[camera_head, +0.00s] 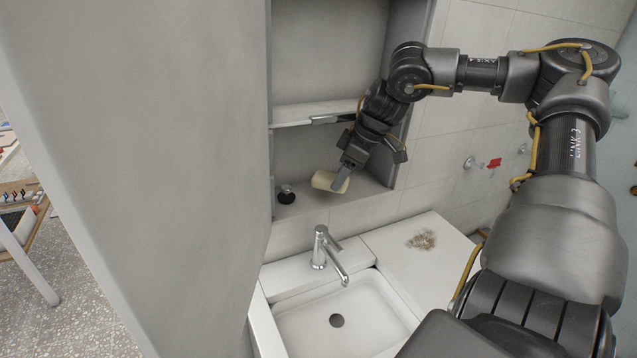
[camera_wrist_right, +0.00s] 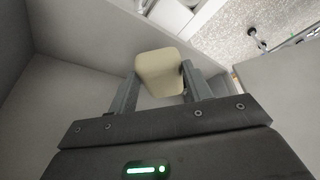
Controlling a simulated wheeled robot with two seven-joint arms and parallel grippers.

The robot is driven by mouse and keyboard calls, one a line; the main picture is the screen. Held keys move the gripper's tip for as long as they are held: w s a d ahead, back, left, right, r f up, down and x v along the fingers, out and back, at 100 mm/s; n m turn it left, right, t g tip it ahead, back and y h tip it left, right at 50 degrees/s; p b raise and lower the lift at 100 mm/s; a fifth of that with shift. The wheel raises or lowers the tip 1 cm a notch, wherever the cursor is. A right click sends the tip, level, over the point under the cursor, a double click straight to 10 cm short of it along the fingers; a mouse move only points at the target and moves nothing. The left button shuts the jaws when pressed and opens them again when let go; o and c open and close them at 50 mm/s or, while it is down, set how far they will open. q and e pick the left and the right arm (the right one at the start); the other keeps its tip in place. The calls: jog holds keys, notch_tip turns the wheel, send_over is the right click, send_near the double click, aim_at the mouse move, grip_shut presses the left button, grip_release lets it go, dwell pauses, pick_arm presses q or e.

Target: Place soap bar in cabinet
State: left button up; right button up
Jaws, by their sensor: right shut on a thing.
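The soap bar (camera_head: 324,181) is a cream-coloured block, tilted, at the lower opening of the cabinet in the head view. My right gripper (camera_head: 342,180) is shut on it. In the right wrist view the soap bar (camera_wrist_right: 160,72) sits between the two fingers of my right gripper (camera_wrist_right: 158,90). The cabinet (camera_head: 307,157) is a grey open recess with a middle shelf (camera_head: 300,115) and a lower compartment. The soap bar is in front of or just inside the lower compartment; the exact depth is hard to tell. My left gripper is not in view.
A small dark round object (camera_head: 286,194) stands on the compartment floor left of the soap. Below are a chrome faucet (camera_head: 321,246), a white sink (camera_head: 345,318) and a counter with a brown stain (camera_head: 422,240). A large grey panel (camera_head: 150,150) fills the left side.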

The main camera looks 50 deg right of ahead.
aim_at(348, 186)
jog(key=shift+w+r, duration=0.1)
jog(key=shift+r, duration=0.05)
jog(key=shift+s+d+f, duration=0.2)
jog(key=shift+s, duration=0.05)
jog(key=f+b, duration=0.1)
jog(key=d+f+b, duration=0.1)
jog(key=f, duration=0.1)
jog(key=shift+s+d+f+b, duration=0.15)
jog(key=shift+f+b, duration=0.1)
jog(key=shift+b, duration=0.15)
jog(key=shift+f, duration=0.1)
jog(key=shift+d, duration=0.1)
jog(key=shift+s+a, duration=0.1)
jog(key=shift+a, duration=0.1)
jog(key=o, duration=1)
jog(key=shift+w+a, duration=0.15)
jog(key=shift+w, duration=0.1)
jog(key=shift+a, duration=0.1)
jog(key=shift+a+r, duration=0.15)
jog(key=shift+r, duration=0.25)
jog(key=shift+s+d+r, duration=0.1)
jog(key=shift+d+r, duration=0.05)
jog(key=shift+d, duration=0.1)
jog(key=s+d+r+b, duration=0.2)
jog(key=s+d+b, duration=0.4)
jog(key=s, duration=0.6)
jog(key=shift+d+g, duration=0.2)
jog(key=shift+g, duration=0.1)
